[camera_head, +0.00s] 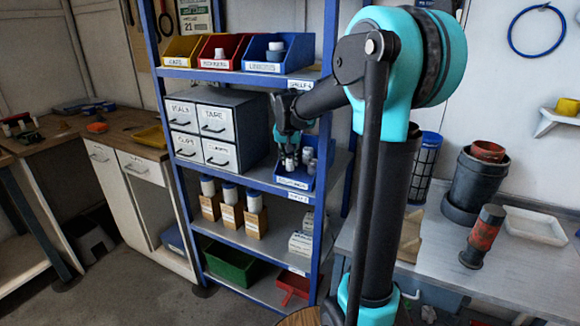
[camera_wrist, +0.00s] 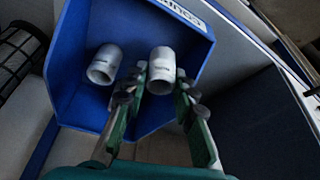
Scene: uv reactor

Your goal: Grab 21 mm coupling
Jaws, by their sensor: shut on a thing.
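Two pale grey cylindrical couplings are in a blue bin (camera_wrist: 190,28) in the wrist view: a left coupling (camera_wrist: 104,65) and a right coupling (camera_wrist: 161,68). Small dark print shows on them, too small to read for size. My gripper (camera_wrist: 161,84) has its green, black-padded fingers on either side of the right coupling and is shut on it. The left coupling is beside the left finger, apart from it. In the head view my gripper (camera_head: 289,143) reaches into the blue bin (camera_head: 294,182) on the middle shelf; the coupling ends show small beneath it.
A grey drawer box (camera_head: 213,130) stands left of the bin on the same shelf. The shelf above holds yellow, red and blue bins (camera_head: 262,68). A blue shelf post (camera_head: 322,150) is close to the right. Bottles in boxes (camera_head: 230,218) stand below.

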